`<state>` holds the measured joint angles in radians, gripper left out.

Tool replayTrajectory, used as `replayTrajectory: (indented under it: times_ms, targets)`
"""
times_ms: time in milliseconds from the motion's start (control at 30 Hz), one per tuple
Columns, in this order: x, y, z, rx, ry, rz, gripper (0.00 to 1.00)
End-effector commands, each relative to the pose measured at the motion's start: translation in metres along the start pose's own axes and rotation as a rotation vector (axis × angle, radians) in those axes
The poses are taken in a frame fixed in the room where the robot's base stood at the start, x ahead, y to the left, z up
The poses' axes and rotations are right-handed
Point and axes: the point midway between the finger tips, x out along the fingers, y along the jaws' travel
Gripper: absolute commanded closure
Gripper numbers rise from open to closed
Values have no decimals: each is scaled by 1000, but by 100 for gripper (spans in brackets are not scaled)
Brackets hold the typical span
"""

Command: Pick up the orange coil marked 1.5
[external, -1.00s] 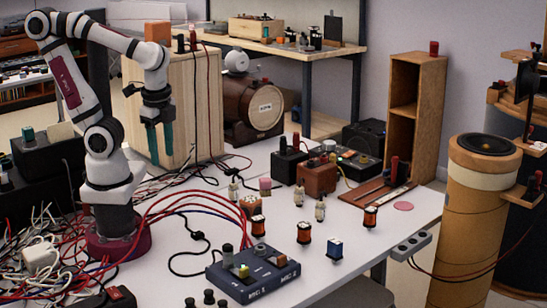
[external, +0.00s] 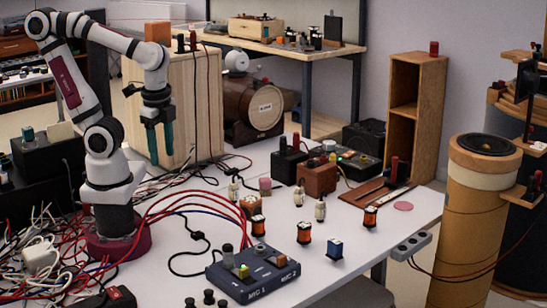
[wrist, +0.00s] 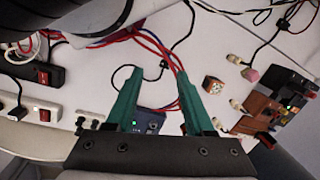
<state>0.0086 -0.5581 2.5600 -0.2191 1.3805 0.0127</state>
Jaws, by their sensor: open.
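Several orange coils with dark ends stand upright on the white table. In the external view one coil (external: 258,226) is just behind the navy box, a second coil (external: 304,232) is right of it, and a third coil (external: 370,217) is near the right edge. Their markings are too small to read, so I cannot tell which is 1.5. My gripper (external: 161,154), with green fingers, hangs open and empty above the table's far left, well away from the coils. In the wrist view its fingers (wrist: 160,73) are spread with nothing held between them.
A blue coil (external: 334,248) stands near the front edge. The navy box (external: 253,275) has red cables arching to the left. An orange-brown block (external: 249,205), small bottles (external: 298,193) and a brown box (external: 317,178) stand behind. Loose cables crowd the left.

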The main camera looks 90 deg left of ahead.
Motion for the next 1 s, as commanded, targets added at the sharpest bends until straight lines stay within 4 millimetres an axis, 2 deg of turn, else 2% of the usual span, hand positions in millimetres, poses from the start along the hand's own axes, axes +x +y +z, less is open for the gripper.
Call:
replayTrajectory:
  times_ms: [33,100,367,433,467,567,600,700,800,900,1000]
  targets:
    - [0,0,0,0,0,0,36]
    - [0,0,0,0,0,0,23]
    - [0,0,-1,-1,1,0,22]
    - [2,-4,-14,-20,26,3,22]
    - [4,-7,-26,-38,53,4,22]
    - [20,-32,-100,-145,215,1,22]
    - [29,-48,-137,-200,303,-9,22]
    - [55,-95,-223,-337,535,-57,22]
    - [84,-142,-286,-469,759,-124,22]
    - [111,-180,-318,-589,944,-195,22]
    - [130,-203,-328,-677,1071,-251,22]
